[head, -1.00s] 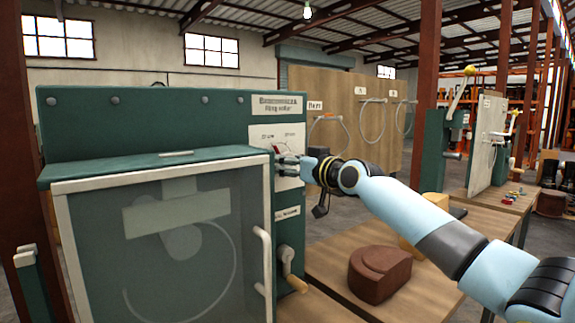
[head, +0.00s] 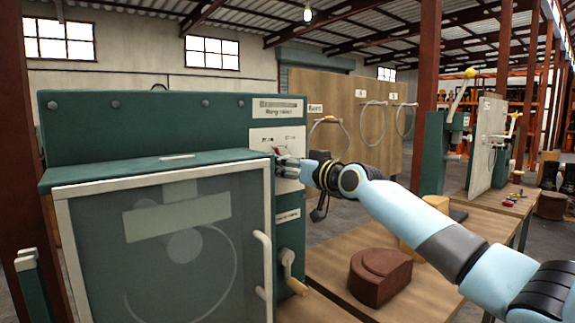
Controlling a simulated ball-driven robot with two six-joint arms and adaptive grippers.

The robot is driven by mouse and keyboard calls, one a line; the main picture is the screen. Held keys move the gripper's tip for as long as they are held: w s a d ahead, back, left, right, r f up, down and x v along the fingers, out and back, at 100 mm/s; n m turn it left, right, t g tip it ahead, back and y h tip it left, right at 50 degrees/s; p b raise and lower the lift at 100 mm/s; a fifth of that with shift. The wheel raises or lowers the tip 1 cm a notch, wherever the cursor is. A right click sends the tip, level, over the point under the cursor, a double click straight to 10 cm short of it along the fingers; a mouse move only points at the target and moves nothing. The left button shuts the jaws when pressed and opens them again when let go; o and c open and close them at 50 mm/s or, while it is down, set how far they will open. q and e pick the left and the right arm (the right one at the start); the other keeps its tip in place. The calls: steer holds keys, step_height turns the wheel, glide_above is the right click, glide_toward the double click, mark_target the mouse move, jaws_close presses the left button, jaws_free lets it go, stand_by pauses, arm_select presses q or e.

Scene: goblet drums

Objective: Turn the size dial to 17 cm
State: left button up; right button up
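The size dial (head: 279,151) is a small red-marked knob on a white plate (head: 291,138) on the green machine (head: 150,120). The print around it is too small to read, so its setting cannot be told. My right gripper (head: 278,159) is at the dial, its fingers against or just in front of it. The fingers partly cover the dial, and whether they grip it cannot be made out. My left gripper is not in view.
The machine's clear front door (head: 160,250) has a pale handle (head: 264,262). A crank with a wooden grip (head: 296,284) sits low on its side. A brown block (head: 379,276) lies on the wooden bench (head: 325,287). A lever machine (head: 445,150) stands farther right.

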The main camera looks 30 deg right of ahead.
steer(key=m+p, duration=0.2)
steer(key=m, duration=0.3)
steer(key=shift+m, duration=0.4)
steer(key=m+p, duration=0.2)
steer(key=m, duration=0.3)
stand_by(0.4)
steer(key=o, duration=1.2)
steer(key=shift+s, duration=0.1)
steer(key=shift+s+d, duration=0.15)
steer(key=shift+s, duration=1.7)
steer(key=shift+s+d, duration=0.1)
steer(key=shift+s, duration=1.75)
steer(key=shift+f, duration=0.1)
